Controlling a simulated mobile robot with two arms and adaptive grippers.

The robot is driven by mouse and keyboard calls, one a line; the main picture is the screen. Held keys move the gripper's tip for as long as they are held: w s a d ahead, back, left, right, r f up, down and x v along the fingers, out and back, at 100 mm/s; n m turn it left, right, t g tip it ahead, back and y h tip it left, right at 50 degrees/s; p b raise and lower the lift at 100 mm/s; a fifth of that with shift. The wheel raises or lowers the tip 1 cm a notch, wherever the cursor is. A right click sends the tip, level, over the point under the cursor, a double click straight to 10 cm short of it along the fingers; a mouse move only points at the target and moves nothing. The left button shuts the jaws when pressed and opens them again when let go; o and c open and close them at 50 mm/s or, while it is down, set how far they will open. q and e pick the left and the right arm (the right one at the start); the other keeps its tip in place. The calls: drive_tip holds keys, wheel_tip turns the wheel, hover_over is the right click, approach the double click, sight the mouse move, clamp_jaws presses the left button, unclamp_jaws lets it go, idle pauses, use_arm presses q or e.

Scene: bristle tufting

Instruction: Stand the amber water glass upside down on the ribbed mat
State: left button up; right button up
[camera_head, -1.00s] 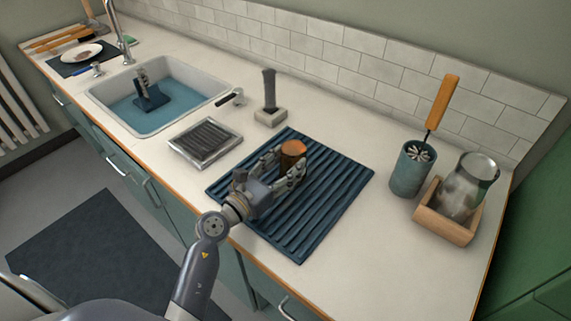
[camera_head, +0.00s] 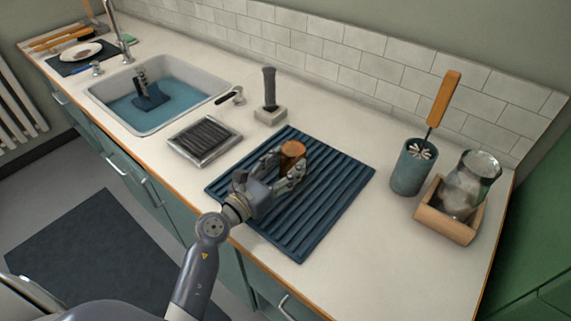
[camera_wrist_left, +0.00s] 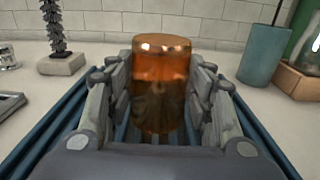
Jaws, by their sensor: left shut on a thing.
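The amber water glass (camera_head: 292,151) is at the ribbed mat (camera_head: 325,190), over its back left part. In the left wrist view the amber glass (camera_wrist_left: 161,80) stands upright in line, with a closed-looking rounded end on top. My left gripper (camera_head: 284,170) is shut on it, one finger on each side. In the left wrist view the gripper (camera_wrist_left: 160,110) has its fingers along the glass's sides. The glass's lower end is partly hidden, and I cannot tell whether it touches the mat. My right gripper is not in view.
A sink (camera_head: 160,98) with blue water and a metal tray (camera_head: 204,140) lie left of the mat. A brush in a block (camera_head: 270,115) stands behind it. A teal cup (camera_head: 411,170) with a wooden-handled brush and a wooden box (camera_head: 447,222) holding a glass jar stand right. The mat's right half is clear.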

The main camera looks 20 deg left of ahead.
use_arm(q)
drive_tip(key=shift+f, duration=0.3)
drive_tip(key=o, duration=1.4)
drive_tip(key=v, duration=1.2)
